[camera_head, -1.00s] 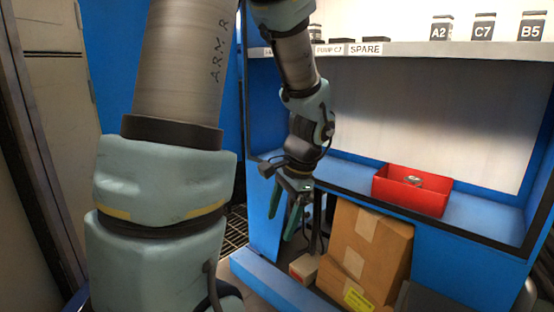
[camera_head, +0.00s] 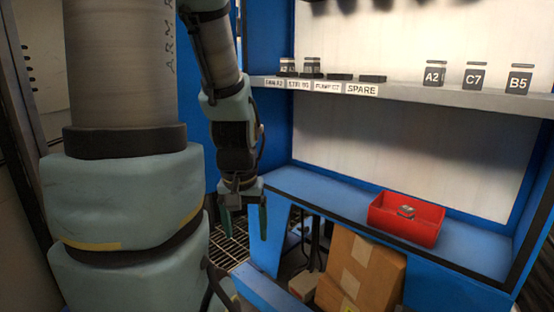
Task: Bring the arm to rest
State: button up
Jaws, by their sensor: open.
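My gripper (camera_head: 244,222) hangs at the end of my arm, left of the blue bench and pointing down. Its two green fingers are spread apart with nothing between them. My arm (camera_head: 235,130) comes down from the top of the view in front of the blue cabinet side. The gripper appears clear of the bench and the boxes, though the exact depth is hard to tell.
The blue bench (camera_head: 315,191) bears a red bin (camera_head: 412,233) with a small metallic part (camera_head: 406,211). Above, a shelf (camera_head: 400,96) holds labelled jars, including A2, C7 and B5. Cardboard boxes (camera_head: 368,284) stand under the bench. A floor grating (camera_head: 228,246) lies below the gripper.

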notch_tip(320, 180, up, 24)
jog(key=p, duration=2.1)
jog(key=shift+p, duration=0.3)
